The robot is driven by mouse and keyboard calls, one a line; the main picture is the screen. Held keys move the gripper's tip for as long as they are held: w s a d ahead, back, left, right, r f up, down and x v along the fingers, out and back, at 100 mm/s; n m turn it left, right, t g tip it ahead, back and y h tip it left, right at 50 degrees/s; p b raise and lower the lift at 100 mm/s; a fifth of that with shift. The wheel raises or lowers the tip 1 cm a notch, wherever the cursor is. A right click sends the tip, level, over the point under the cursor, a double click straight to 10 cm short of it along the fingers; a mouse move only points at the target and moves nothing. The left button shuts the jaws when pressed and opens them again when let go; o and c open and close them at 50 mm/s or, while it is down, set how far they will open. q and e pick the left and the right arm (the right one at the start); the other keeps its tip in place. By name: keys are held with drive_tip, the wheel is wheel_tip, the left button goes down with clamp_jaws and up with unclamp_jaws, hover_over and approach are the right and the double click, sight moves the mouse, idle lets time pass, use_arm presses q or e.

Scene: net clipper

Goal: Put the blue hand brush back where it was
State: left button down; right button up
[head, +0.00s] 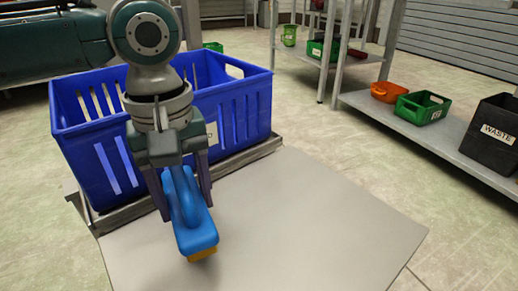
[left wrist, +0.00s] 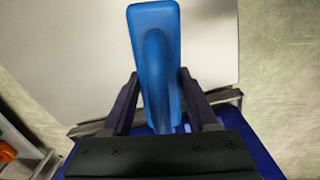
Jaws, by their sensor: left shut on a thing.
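The blue hand brush (head: 188,212) with yellowish bristles hangs in my left gripper (head: 180,200) in the head view. The fingers are shut on its handle, one on each side. The bristles point down, over the grey tabletop (head: 300,220); I cannot tell whether they touch it. The brush also shows in the left wrist view (left wrist: 153,50), between the fingers of the left gripper (left wrist: 158,90). The bristles are hidden there. My right gripper is in neither view.
A large blue crate (head: 245,105) stands right behind the brush at the back of the tabletop. The tabletop right of the brush is bare. A shelf (head: 455,140) at the right holds an orange container (head: 386,92), a green bin (head: 424,108) and a black WASTE bin (head: 490,135).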

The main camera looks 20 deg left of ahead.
use_arm(q)
wheel_tip(320, 180, down, 4)
drive_tip(key=b, duration=0.2)
drive_tip(key=shift+f+b, duration=0.25)
drive_tip(key=shift+b, duration=0.1)
drive_tip(key=shift+r, duration=0.15)
drive_tip(key=shift+c, duration=0.9)
unclamp_jaws()
